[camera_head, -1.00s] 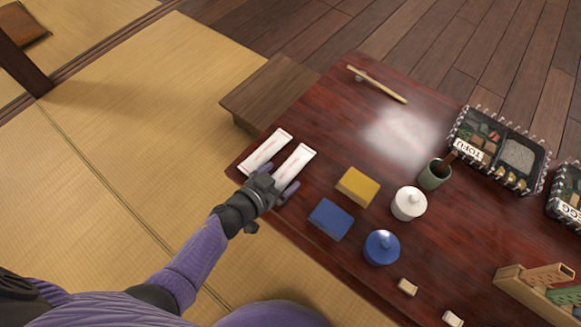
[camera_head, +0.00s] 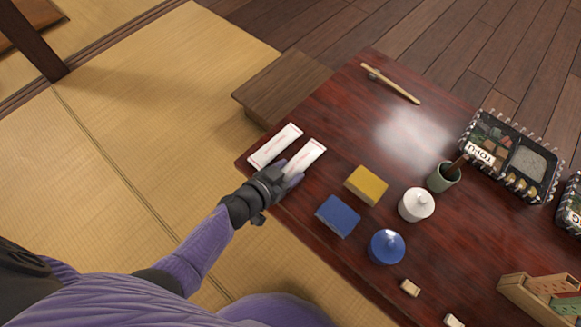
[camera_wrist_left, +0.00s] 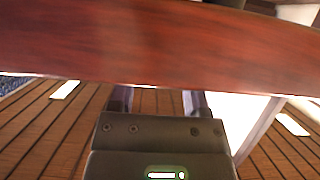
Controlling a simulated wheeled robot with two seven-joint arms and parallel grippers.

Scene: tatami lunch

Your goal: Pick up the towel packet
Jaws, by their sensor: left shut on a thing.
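Two white towel packets with thin red markings lie side by side at the table's left corner: the left packet (camera_head: 275,146) and the right packet (camera_head: 305,157). My left gripper (camera_head: 286,178) is at the near end of the right packet, over the table edge, and is shut on that packet. The gripper's body hides the packet's near end. In the left wrist view my gripper's fingers (camera_wrist_left: 157,101) show only partly behind a red-brown wooden band, and the grip itself is hidden. My right gripper is not in view.
The dark red table (camera_head: 330,120) also holds a blue block (camera_head: 337,216), a yellow block (camera_head: 366,185), a white lidded pot (camera_head: 416,205), a blue lidded pot (camera_head: 387,247), a green cup (camera_head: 442,178) and a tofu box (camera_head: 512,155). A low wooden bench (camera_head: 280,88) stands beyond the packets.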

